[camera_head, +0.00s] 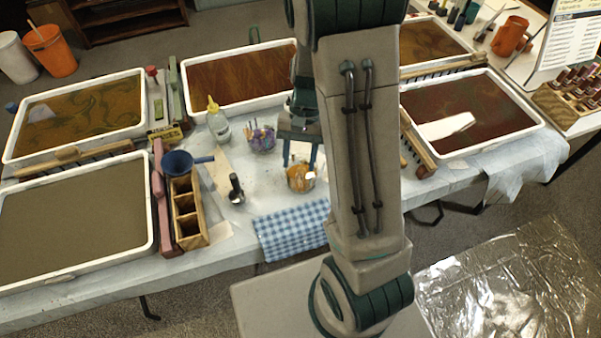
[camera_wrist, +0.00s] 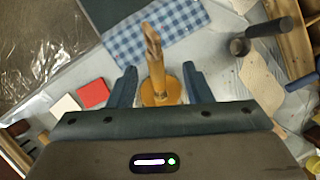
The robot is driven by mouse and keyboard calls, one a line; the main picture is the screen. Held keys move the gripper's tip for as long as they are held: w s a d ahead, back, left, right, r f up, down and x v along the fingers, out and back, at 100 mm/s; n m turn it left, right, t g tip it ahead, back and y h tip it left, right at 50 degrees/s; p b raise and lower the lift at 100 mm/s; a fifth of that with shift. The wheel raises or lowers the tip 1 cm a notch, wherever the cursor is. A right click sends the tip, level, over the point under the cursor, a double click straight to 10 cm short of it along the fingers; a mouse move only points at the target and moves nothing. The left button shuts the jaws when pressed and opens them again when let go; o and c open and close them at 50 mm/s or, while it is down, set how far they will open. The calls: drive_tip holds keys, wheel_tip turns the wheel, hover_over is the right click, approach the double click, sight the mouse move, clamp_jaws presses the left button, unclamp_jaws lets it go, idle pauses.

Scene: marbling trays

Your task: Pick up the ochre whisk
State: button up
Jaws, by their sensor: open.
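The ochre whisk (camera_wrist: 154,58) shows in the wrist view between my two fingers, with a narrow upper part and a wider round ochre part lower down. In the head view an orange-ochre round shape (camera_head: 300,180) shows on the table just below my fingertips; it looks like the same thing, partly hidden by my gripper. My gripper (camera_head: 300,157) points down over it. In the wrist view my gripper (camera_wrist: 159,72) is open, one finger on each side of the whisk, with visible gaps on both sides.
A blue checked cloth (camera_head: 290,230) lies in front. A dark-handled tool (camera_head: 236,190), a blue funnel (camera_head: 180,163), a wooden rack (camera_head: 188,212), a bottle (camera_head: 218,122) and a cup of colored items (camera_head: 262,139) stand left. Marbling trays (camera_head: 150,205) surround the area.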

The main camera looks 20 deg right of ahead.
sight(300, 174)
drive_tip(key=shift+d+p+x, duration=0.15)
drive_tip(key=shift+x, duration=1.3)
drive_tip(key=shift+d+p+x, duration=0.15)
drive_tip(key=shift+d+x, duration=0.05)
drive_tip(key=shift+x, duration=1.25)
clamp_jaws()
